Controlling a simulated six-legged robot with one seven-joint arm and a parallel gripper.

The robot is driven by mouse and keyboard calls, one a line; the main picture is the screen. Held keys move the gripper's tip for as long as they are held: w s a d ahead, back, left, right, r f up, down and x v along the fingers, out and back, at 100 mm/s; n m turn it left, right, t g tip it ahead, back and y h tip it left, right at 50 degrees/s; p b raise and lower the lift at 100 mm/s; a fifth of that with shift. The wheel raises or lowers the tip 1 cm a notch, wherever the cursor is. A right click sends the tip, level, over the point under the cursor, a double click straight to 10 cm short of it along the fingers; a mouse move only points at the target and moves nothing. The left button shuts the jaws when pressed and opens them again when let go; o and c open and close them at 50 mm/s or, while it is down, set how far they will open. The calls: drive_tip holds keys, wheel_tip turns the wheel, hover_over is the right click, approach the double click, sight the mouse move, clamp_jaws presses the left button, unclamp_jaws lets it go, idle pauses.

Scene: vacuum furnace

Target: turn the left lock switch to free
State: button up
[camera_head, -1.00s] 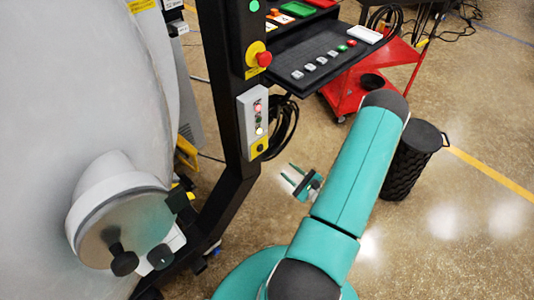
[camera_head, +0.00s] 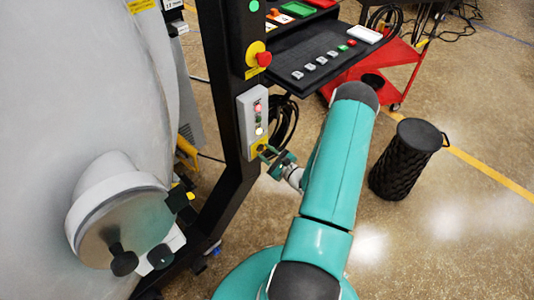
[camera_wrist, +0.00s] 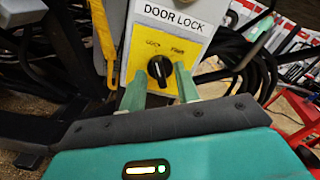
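The lock switch is a black knob (camera_wrist: 159,69) on a yellow plate (camera_wrist: 140,44), under a "DOOR LOCK" label, in the wrist view. The plate reads LOCK at upper left and FREE at upper right; I cannot clearly tell which mark the knob points to. In the head view the yellow plate (camera_head: 260,146) is at the bottom of a grey box on the black post. My gripper (camera_wrist: 160,82) is open, its pale green fingers on either side of the knob and apart from it. It also shows in the head view (camera_head: 268,157), close to the plate.
A button console (camera_head: 325,50) juts out above my arm. Black cables (camera_head: 284,125) hang behind the box. The furnace door (camera_head: 60,110) is at left. A black bin (camera_head: 405,160) stands at right.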

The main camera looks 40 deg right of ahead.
clamp_jaws()
drive_tip(key=shift+m, duration=0.4)
drive_tip(key=m, duration=1.1)
idle(0.4)
unclamp_jaws()
drive_tip(key=shift+s, duration=0.15)
